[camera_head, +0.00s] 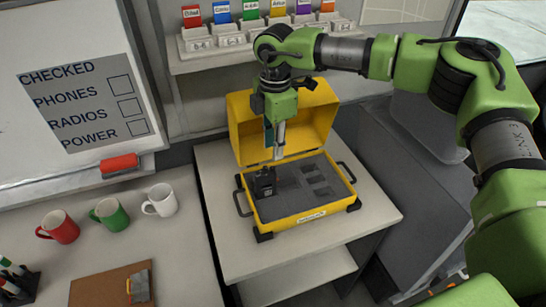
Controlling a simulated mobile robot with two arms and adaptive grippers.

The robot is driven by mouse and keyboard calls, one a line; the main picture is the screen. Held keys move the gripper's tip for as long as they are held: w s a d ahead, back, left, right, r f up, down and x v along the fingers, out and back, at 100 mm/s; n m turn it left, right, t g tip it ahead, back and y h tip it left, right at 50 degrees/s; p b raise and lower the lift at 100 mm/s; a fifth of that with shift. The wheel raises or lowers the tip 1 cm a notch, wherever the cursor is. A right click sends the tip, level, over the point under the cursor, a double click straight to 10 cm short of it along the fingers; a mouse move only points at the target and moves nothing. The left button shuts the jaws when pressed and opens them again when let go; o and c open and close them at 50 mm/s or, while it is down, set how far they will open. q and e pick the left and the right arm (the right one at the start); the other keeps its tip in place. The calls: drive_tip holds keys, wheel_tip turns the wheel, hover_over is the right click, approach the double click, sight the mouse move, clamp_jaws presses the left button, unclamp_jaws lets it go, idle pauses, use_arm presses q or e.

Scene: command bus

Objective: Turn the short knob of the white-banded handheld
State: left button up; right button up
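A yellow case (325,210) stands open on a light table, its lid tilted up at the back. Grey foam with several cutouts fills it. A small black object (264,183), which looks like a handheld, stands in the left part of the foam. I cannot make out a white band or a short knob on it. My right gripper (277,148) points down over the left half of the case, just above and slightly right of the black object. Its fingers are small and partly overlap the lid, so their opening is unclear. My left gripper is not in view.
A shelf behind holds several pale stands (232,38) with coloured cards. Red (60,228), green (111,215) and white mugs (161,200) stand on the left counter, near a brown clipboard (85,291). A whiteboard (35,130) leans behind them. The table has free room before the case.

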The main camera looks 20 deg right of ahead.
wheel_tip(320, 180, up, 6)
drive_tip(key=shift+s+f, duration=0.15)
drive_tip(key=shift+f, duration=0.1)
